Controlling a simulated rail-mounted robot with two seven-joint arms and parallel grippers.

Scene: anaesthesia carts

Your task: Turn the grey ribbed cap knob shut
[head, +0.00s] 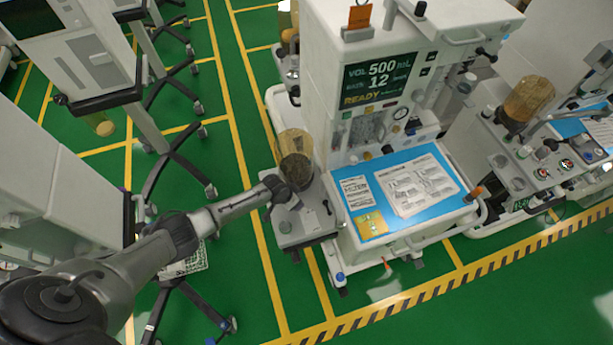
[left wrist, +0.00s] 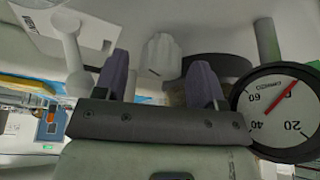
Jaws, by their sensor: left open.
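In the left wrist view, a light grey ribbed cap knob (left wrist: 161,56) sits beyond my left gripper (left wrist: 160,82). It shows between the two dark purple-grey fingers, closer to neither by much. The fingers stand apart with nothing held between them. Whether the fingertips reach alongside the knob cannot be told. In the head view my left arm comes in from the left and its end (head: 277,188) is at the side unit of the middle cart, beside the amber canister. The fingertips and the knob cannot be made out there. My right gripper is not in view.
A round pressure gauge (left wrist: 284,112) is close to the right finger. A white lever-like part (left wrist: 70,52) is left of the left finger. The amber canister (head: 295,158) stands beside my wrist. The cart's blue worktop (head: 426,163) holds papers. Green floor lies open in front.

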